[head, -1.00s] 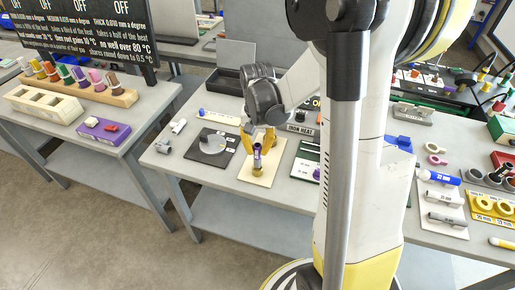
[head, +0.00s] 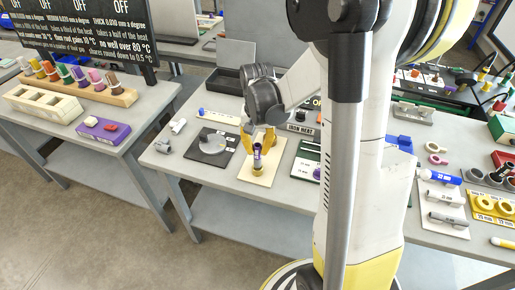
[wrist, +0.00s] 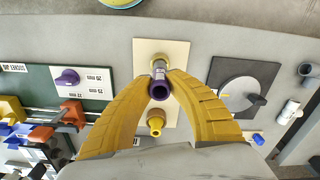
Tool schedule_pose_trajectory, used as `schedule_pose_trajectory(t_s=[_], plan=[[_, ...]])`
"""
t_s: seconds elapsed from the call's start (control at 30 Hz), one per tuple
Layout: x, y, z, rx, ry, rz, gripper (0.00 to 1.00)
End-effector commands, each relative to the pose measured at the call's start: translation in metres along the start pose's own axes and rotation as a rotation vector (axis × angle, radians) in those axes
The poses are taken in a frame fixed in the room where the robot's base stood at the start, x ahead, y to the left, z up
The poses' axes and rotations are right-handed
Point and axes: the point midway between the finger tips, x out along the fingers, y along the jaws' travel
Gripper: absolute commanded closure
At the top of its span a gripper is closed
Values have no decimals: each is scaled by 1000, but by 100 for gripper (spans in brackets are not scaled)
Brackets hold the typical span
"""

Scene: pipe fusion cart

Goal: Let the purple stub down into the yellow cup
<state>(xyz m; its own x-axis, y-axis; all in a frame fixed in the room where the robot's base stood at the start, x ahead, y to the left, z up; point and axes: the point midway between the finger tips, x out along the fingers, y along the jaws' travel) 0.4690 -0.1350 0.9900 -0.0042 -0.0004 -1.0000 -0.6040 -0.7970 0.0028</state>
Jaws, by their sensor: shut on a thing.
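My gripper (head: 258,142) has yellow fingers and is shut on the purple stub (head: 257,153). In the wrist view the fingertips (wrist: 163,77) close on either side of the stub (wrist: 159,91), whose open purple end faces the camera. The stub looks roughly upright. The yellow cup (head: 257,170) stands on a cream board (head: 270,177), right below the stub. In the wrist view the cup's rim (wrist: 159,58) shows just beyond the stub. I cannot tell whether the stub's lower end is inside the cup or just over it.
A second yellow fitting (wrist: 155,122) stands on the same board. A dark plate with a grey disc (head: 211,146) lies to the left. A green-edged board (head: 305,162) with a purple piece lies to the right.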

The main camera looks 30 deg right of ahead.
Motion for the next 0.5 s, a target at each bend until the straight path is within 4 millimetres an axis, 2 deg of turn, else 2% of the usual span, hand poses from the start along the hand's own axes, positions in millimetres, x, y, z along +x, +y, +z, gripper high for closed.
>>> schedule_pose_trajectory(t_s=[0.5], plan=[[11, 0, 0, 0, 0, 0, 100]])
